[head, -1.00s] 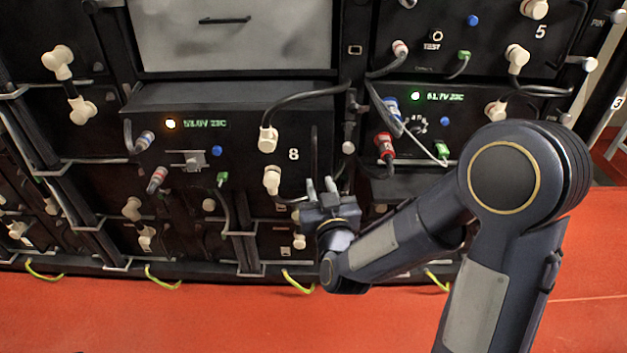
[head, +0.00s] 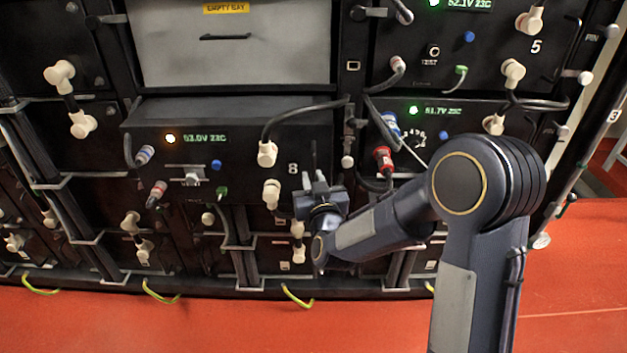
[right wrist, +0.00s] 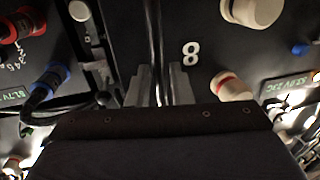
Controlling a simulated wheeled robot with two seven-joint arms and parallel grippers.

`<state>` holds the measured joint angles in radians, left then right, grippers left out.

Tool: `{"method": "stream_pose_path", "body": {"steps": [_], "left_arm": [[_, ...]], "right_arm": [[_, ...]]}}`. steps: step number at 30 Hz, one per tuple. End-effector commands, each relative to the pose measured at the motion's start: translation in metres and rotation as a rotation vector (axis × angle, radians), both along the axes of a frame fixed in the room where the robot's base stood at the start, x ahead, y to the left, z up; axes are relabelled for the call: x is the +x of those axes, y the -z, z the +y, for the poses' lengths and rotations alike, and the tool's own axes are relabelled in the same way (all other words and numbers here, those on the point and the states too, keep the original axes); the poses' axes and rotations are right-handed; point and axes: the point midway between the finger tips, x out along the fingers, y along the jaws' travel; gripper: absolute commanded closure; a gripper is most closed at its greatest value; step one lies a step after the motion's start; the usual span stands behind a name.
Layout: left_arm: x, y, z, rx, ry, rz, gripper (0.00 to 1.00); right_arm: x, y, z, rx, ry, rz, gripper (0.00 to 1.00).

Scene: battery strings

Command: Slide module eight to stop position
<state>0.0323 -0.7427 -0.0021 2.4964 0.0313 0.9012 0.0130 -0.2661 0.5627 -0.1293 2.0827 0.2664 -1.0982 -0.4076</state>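Module eight (head: 240,150) is a black box with an orange light, a "53.0V 23C" display and a white 8. Its top face shows, so it stands out from the rack front. A dark vertical handle (right wrist: 153,45) beside the 8 shows in the right wrist view. My right gripper (head: 313,181) is at the module's lower right front. In the right wrist view its two fingers (right wrist: 160,85) are apart, with the handle running between them and gaps showing. I cannot tell whether either finger touches it. My left gripper is not in view.
A grey "EMPTY BAY" panel (head: 235,45) is above. White plugs with a black cable (head: 300,112) sit left of the handle. Red (head: 383,157) and blue (head: 390,122) plugs of the right neighbour are close to my arm. The red floor (head: 100,325) is clear in front.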

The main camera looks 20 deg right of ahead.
Motion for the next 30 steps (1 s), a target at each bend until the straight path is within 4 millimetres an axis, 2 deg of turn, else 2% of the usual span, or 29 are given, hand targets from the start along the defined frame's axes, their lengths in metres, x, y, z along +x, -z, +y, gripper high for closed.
{"method": "stream_pose_path", "body": {"steps": [1, 4, 30], "left_arm": [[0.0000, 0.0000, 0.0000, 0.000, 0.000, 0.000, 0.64], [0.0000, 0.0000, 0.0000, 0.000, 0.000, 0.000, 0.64], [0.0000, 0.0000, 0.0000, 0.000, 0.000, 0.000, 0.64]], "right_arm": [[-0.0001, -0.0001, 0.0000, 0.000, 0.000, 0.000, 0.88], [-0.0002, -0.0001, -0.0001, 0.000, 0.000, 0.000, 1.00], [-0.0003, -0.0003, -0.0002, 0.000, 0.001, -0.001, 1.00]]}}
